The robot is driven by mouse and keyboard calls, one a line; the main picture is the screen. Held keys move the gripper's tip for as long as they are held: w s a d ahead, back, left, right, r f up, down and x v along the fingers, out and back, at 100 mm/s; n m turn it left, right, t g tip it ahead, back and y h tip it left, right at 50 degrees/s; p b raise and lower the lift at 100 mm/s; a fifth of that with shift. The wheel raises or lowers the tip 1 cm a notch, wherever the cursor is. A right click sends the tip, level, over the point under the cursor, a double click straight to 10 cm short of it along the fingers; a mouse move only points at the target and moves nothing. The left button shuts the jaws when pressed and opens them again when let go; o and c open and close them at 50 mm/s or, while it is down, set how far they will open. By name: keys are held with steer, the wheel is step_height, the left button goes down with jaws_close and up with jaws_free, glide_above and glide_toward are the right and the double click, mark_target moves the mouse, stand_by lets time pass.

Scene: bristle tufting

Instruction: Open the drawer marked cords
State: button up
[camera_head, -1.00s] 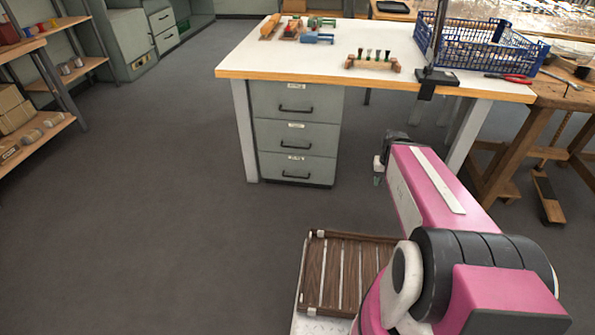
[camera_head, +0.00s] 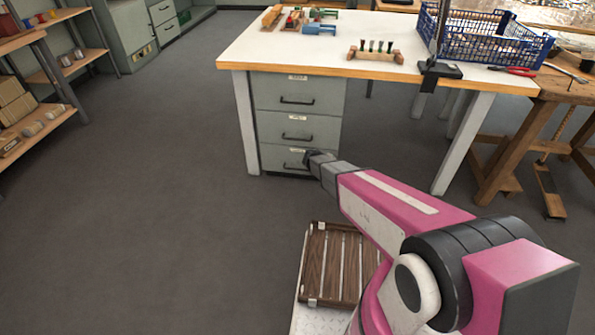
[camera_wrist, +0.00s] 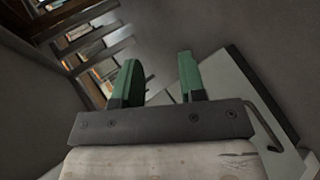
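A grey drawer unit with three drawers stands under the white bench. Its top drawer (camera_head: 298,94), middle drawer (camera_head: 297,129) and bottom drawer (camera_head: 270,158) all look shut. Each has a dark bar handle and a small pale label. The label writing is too small to read, so I cannot tell which one says cords. My gripper (camera_head: 310,158) is in front of the bottom drawer in the head view and covers its right part. In the wrist view my gripper (camera_wrist: 160,75) has its two green fingers apart with nothing between them. A bar handle (camera_wrist: 265,118) on a pale front shows right of the fingers.
The white bench (camera_head: 350,66) carries tools, a small wooden rack (camera_head: 376,54) and a blue crate (camera_head: 490,38). A bench leg (camera_head: 461,143) stands right of the drawers. A wooden workbench is at right, shelves at left. Floor (camera_head: 170,190) left of the unit is clear.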

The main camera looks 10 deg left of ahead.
steer(key=w+a+f+n+t, duration=0.25)
steer(key=a+f, duration=0.25)
steer(key=a, duration=0.3)
steer(key=w+a+f+n+t, duration=0.2)
steer(key=w+a+f+t, duration=0.1)
steer(key=a+f, duration=0.4)
steer(key=n+t+y, duration=0.3)
steer(key=n, duration=0.1)
glide_toward(297, 169)
steer(key=shift+m, duration=0.25)
steer(key=x, duration=1)
steer(key=shift+w+d+f, duration=0.1)
steer(key=shift+w+f, duration=0.1)
steer(key=shift+f, duration=0.05)
jaws_close()
